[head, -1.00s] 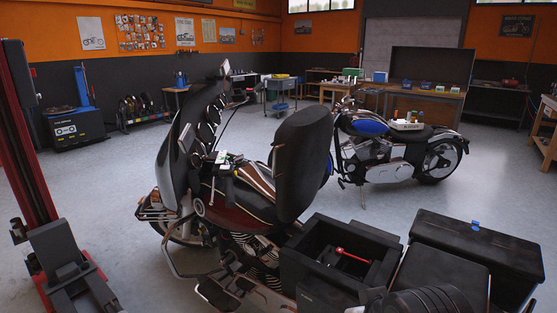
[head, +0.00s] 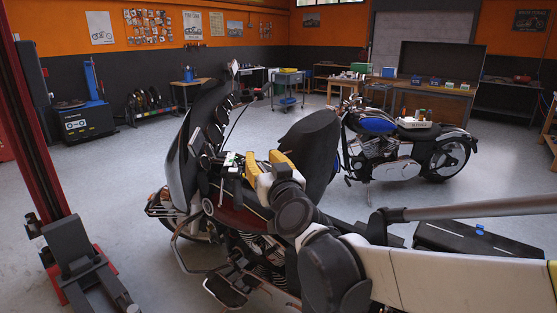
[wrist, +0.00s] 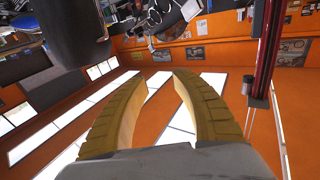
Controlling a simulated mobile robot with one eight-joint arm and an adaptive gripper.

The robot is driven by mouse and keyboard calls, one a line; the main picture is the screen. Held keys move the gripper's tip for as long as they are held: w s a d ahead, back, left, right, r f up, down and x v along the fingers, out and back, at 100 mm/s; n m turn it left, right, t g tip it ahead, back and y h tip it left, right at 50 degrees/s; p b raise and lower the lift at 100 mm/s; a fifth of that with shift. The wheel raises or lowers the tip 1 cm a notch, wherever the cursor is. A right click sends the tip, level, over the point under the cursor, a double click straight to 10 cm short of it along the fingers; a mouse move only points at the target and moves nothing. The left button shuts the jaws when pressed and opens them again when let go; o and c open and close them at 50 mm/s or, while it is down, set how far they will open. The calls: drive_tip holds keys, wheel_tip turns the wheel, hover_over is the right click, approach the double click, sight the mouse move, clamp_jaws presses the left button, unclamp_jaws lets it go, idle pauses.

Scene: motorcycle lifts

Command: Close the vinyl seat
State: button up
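The vinyl seat (head: 312,138) is a black, rounded pad on the near motorcycle (head: 235,215). It stands raised and steeply tilted in the head view, its lower part hidden behind my arm. My gripper (head: 264,160), with yellow fingers, is over the motorcycle's middle, just left of the seat in the head view. In the wrist view, my gripper (wrist: 168,75) has its two fingers apart with nothing between them. A dark rounded shape at the upper left of that view looks like the seat (wrist: 76,35). I cannot tell whether a finger touches it.
A red lift post (head: 45,160) stands at the left. A blue motorcycle (head: 400,145) stands behind the seat to the right. A black box with a blue latch (head: 478,236) is at the lower right, partly behind my arm. Open floor lies beyond, with benches along the wall.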

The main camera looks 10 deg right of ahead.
drive_tip(key=w+m+t+h+p, duration=0.2)
drive_tip(key=w+m+h, duration=0.2)
drive_tip(key=w+h, duration=0.15)
drive_tip(key=w+d+f+m+g+h, duration=0.1)
drive_tip(key=w+f+m+g+h, duration=0.15)
drive_tip(key=f, duration=0.35)
drive_tip(key=w+d+f+m+g+h, duration=0.1)
drive_tip(key=d+f+g+h, duration=0.15)
drive_tip(key=f, duration=0.25)
drive_tip(key=shift+t+h, duration=0.45)
drive_tip(key=shift+t, duration=0.05)
drive_tip(key=x, duration=0.3)
drive_tip(key=b+x, duration=0.1)
drive_tip(key=x, duration=0.5)
drive_tip(key=shift+w+a+b, duration=0.2)
drive_tip(key=shift+w+b, duration=0.05)
drive_tip(key=shift+b, duration=0.05)
clamp_jaws()
